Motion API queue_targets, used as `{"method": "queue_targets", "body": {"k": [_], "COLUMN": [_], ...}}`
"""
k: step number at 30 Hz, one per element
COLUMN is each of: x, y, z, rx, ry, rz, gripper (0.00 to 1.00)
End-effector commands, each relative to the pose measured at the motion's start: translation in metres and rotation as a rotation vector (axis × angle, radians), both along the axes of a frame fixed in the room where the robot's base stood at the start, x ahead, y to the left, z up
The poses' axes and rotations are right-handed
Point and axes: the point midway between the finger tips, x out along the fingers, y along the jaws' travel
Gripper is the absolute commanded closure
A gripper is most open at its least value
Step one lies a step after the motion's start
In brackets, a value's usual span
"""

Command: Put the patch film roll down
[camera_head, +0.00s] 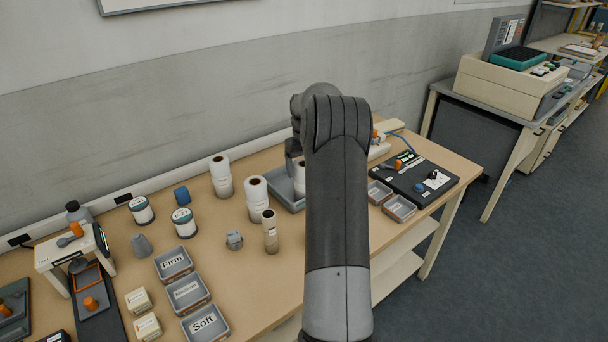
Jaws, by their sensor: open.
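My gripper (292,160) points down over a grey tray (281,187) at the back of the table, largely hidden behind my own arm. It is open. A white roll (299,179) stands at the tray just below the gripper, partly covered by my arm; whether the fingers touch it is hidden. Two other white rolls stand left of the tray, a far one (221,178) and a nearer one (257,199). A slim tan roll (270,233) stands in front of them. I cannot tell by its look which is the patch film roll.
Bins (186,292) labelled "Firm" and "Soft" stand at the front left. Thread-like spools (184,222), a grey cone (141,245) and a small metal block (234,240) stand nearby. A black device (422,182) and small trays (400,208) are at right. Bare tabletop lies front centre.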

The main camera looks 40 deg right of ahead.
Motion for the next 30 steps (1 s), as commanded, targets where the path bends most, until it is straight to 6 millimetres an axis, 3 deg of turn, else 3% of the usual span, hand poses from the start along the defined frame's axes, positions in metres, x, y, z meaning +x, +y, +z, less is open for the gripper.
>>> {"method": "queue_targets", "body": {"k": [3, 9, 17, 23, 30], "x": [0.000, 0.001, 0.000, -0.010, -0.046], "y": [0.000, 0.000, 0.010, 0.068, 0.157], "z": [0.029, 0.064, 0.090, 0.134, 0.186], "rx": [-0.002, 0.000, -0.006, -0.045, -0.090], "ry": [-0.003, -0.002, -0.006, -0.045, -0.115], "rz": [0.000, 0.000, 0.006, 0.035, 0.070], "gripper": [0.17, 0.17, 0.17, 0.17, 0.17]}}
